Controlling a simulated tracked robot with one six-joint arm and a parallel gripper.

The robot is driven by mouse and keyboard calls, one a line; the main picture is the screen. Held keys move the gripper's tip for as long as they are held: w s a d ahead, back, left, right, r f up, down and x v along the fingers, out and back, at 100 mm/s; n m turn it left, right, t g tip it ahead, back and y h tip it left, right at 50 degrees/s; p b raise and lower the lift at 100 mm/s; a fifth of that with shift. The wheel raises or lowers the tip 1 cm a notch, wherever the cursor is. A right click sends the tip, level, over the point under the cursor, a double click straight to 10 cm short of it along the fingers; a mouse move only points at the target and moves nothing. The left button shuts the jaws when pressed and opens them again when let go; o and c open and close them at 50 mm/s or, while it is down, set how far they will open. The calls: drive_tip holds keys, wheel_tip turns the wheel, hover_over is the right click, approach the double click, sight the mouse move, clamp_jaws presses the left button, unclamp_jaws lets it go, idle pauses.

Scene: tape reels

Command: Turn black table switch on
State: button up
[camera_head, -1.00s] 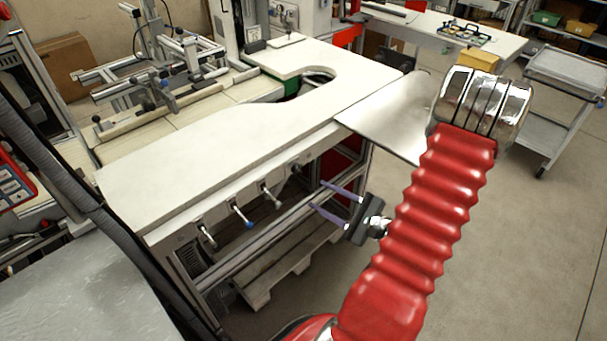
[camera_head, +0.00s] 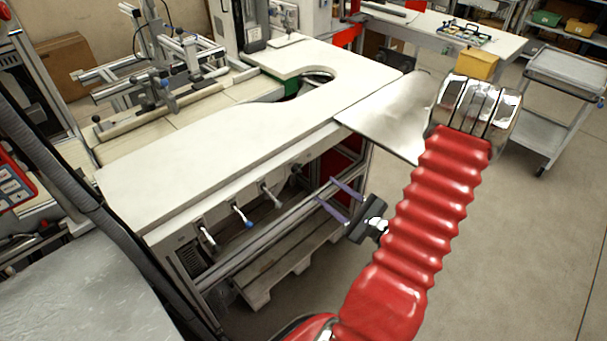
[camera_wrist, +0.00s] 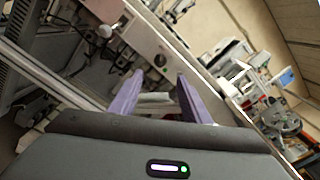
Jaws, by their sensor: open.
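The black table switch (camera_head: 296,168) is a small dark knob on the front panel under the white worktop. In the wrist view the black switch (camera_wrist: 160,60) shows as a round knob on the light panel, ahead of and between the fingertips. My gripper (camera_head: 323,188) is open, with two purple fingers pointing left towards the panel. It is to the right of the switch and slightly lower in the head view. In the wrist view my gripper (camera_wrist: 160,75) has nothing between its fingertips. The fingers appear apart from the switch. I cannot tell which way the switch is set.
The white worktop (camera_head: 200,150) overhangs the panel. White levers, including one near the middle (camera_head: 242,216), stick out left of the switch. A metal rail (camera_head: 270,235) runs below. A metal plate (camera_head: 390,115) juts from the table's right end. Open floor lies to the right.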

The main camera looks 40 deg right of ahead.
sight(300, 172)
drive_tip(key=shift+w+a, duration=0.2)
drive_tip(key=shift+w, duration=5.4)
drive_tip(key=shift+c, duration=0.6)
drive_tip(key=c, duration=0.9)
